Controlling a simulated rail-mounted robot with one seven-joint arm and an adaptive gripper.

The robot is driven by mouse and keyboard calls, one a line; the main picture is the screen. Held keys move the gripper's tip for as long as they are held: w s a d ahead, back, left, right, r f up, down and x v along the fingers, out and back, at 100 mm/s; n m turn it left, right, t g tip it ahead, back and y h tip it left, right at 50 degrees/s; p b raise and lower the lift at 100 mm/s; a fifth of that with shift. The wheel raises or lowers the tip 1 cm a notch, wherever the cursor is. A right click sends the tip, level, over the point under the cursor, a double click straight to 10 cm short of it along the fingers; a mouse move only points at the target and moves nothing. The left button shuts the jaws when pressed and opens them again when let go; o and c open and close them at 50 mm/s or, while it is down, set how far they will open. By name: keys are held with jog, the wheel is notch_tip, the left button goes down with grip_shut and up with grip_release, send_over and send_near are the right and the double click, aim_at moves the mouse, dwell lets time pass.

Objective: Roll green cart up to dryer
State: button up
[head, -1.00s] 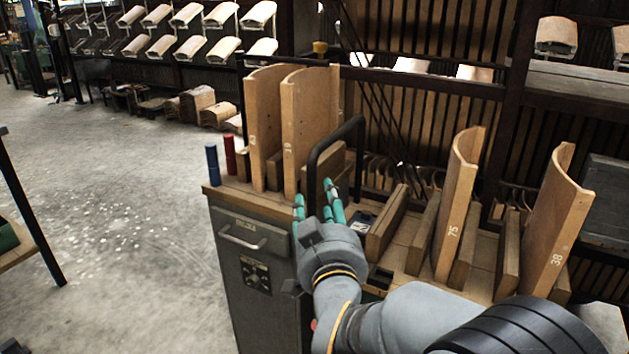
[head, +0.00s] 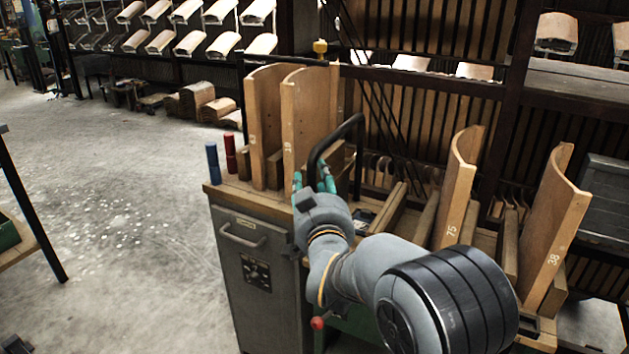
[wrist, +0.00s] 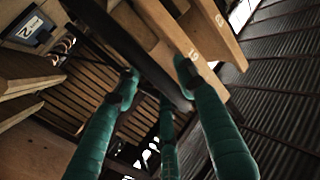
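A black bent-tube handle (head: 358,135) rises beside the wooden worktop, between the two groups of curved wooden forms. My gripper (head: 314,178) is at the near left leg of this handle. In the wrist view the black bar (wrist: 125,45) runs diagonally between the green fingers of my gripper (wrist: 158,82). The fingers are spread apart, and I cannot tell whether any touches the bar. A green panel (head: 352,326), likely the green cart's body, shows low down behind my arm; most of it is hidden. I cannot make out which thing is the dryer.
A grey cabinet (head: 240,280) with a drawer handle stands left of my arm. Curved forms (head: 310,120) and a blue and a red cylinder (head: 212,164) stand on its top. More forms (head: 460,190) stand at right.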

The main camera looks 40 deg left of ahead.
grip_shut()
dwell(0.7)
